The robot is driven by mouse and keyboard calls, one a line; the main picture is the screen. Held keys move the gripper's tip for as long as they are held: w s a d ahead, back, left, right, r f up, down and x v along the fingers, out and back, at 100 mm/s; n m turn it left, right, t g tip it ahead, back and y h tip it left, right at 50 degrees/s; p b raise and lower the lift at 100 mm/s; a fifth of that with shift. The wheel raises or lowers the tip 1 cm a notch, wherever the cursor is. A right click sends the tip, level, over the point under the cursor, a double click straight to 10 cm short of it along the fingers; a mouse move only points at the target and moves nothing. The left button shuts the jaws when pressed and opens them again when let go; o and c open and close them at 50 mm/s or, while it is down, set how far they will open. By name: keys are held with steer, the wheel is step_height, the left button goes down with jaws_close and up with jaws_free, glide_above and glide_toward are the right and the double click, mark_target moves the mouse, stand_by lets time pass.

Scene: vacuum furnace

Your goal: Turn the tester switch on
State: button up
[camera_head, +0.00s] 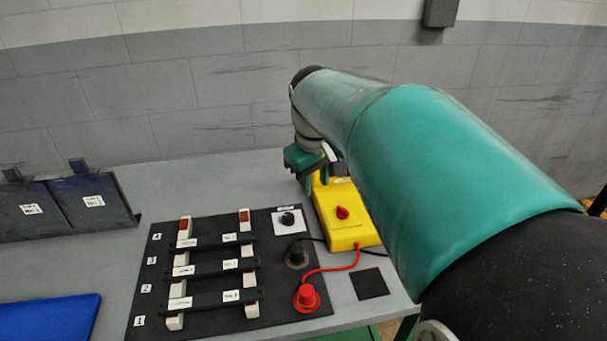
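The yellow tester (345,232) lies on the grey table, right of the black panel. A red rotary knob (342,212), which looks like the tester switch, sits on its upper face. A red and a black cable run from the tester toward the panel. My green arm reaches in from the right and bends down over the tester's far end. My gripper (322,174) is at that far end, beyond the red knob and apart from it. Its fingers are mostly hidden, so I cannot tell whether they are open or touch the tester.
A black panel (215,314) carries several white-and-black bars, a small dial (288,221), a black plug (297,255) and a red plug (306,297). A black square (370,284) lies near the front edge. Dark bins (62,207) and a blue tray (48,320) are at left.

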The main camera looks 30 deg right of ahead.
steer(key=w+d+f, duration=0.1)
steer(key=w+d, duration=0.3)
steer(key=n+g+y, duration=0.1)
steer(key=g, duration=0.1)
glide_above(343, 209)
step_height(343, 209, down, 3)
step_height(343, 209, down, 14)
steer(key=shift+r, duration=0.25)
jaws_close()
